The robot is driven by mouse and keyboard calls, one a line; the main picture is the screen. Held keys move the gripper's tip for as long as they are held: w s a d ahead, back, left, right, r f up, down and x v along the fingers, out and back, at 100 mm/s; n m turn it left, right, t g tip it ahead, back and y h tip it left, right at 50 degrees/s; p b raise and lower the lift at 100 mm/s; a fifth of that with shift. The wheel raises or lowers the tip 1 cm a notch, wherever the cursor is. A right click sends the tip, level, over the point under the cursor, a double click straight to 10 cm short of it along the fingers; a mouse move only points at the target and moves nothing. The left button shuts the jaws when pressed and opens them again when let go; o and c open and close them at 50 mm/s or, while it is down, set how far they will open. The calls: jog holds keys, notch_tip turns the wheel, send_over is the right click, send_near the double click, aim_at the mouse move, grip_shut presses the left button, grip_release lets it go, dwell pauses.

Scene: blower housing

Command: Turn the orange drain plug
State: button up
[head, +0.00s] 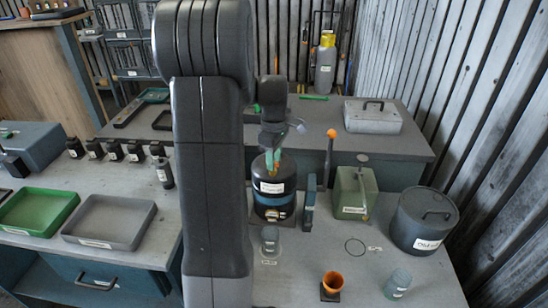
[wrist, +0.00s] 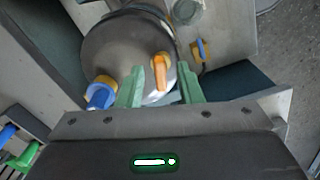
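The orange drain plug (wrist: 160,70) shows in the wrist view as a small orange lever handle on the round grey face of the housing (wrist: 112,50). My gripper (wrist: 161,82) has two green fingers, spread apart on either side of the orange plug. I see a gap beside the plug, and it is not gripped. In the head view my gripper (head: 273,160) points down over the dark cylindrical housing (head: 266,205), which stands on the grey bench.
A blue fitting (wrist: 101,93) sits left of the fingers, and a blue-and-yellow one (wrist: 198,49) to the right.

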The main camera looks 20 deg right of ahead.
notch_tip(320, 180, up, 14)
jog(key=b, duration=0.1)
dwell(0.5)
jog(key=shift+f, duration=0.1)
notch_tip(320, 180, down, 14)
jog(key=shift+r+p, duration=0.25)
jog(key=shift+p, duration=0.3)
jog(key=shift+f+m, duration=0.2)
jog(key=shift+m, duration=0.5)
